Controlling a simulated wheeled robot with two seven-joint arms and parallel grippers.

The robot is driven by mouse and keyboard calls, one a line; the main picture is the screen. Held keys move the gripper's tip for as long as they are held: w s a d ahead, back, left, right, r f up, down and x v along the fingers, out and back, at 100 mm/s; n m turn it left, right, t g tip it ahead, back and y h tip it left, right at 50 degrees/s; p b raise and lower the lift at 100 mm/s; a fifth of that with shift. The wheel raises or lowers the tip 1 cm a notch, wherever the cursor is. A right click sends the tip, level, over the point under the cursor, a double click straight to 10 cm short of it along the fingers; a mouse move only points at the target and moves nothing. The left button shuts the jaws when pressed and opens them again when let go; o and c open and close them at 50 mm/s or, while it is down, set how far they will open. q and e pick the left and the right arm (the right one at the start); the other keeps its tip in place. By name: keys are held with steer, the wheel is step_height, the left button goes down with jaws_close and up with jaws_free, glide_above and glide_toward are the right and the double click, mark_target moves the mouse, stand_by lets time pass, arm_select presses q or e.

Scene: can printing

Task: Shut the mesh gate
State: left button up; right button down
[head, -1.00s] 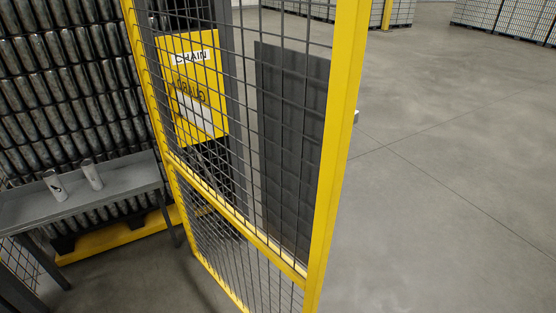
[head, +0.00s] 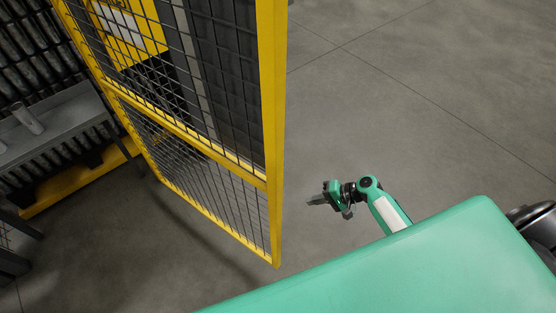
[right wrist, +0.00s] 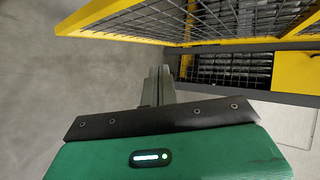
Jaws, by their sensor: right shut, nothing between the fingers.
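The mesh gate (head: 190,172) has a yellow frame and dark wire mesh. It stands swung open in the left half of the head view, with its free upright edge nearest me. It also shows across the top of the right wrist view (right wrist: 190,44). My right gripper (head: 311,201) is shut and empty, just right of the gate's free edge in the head view and apart from it. In the right wrist view its fingers (right wrist: 159,80) are together and point toward the gate's side. My left gripper is not in view.
A grey bench (head: 65,119) with a can (head: 27,118) on it stands behind the gate at left. Stacked dark cans rise behind it over a yellow base (head: 78,184). A yellow sign (head: 125,30) shows through the mesh. The floor (head: 430,110) at right is clear.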

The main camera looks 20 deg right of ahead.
step_height(320, 180, up, 26)
steer(key=w+n+g+y, duration=0.2)
steer(key=n+y, duration=0.3)
steer(key=y, duration=0.2)
arm_select(q)
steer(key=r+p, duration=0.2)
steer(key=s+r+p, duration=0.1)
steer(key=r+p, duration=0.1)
steer(key=p, duration=0.1)
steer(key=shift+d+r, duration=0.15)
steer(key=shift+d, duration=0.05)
arm_select(e)
steer(key=a, duration=1.3)
steer(key=shift+f, duration=0.2)
steer(key=shift+s, duration=0.1)
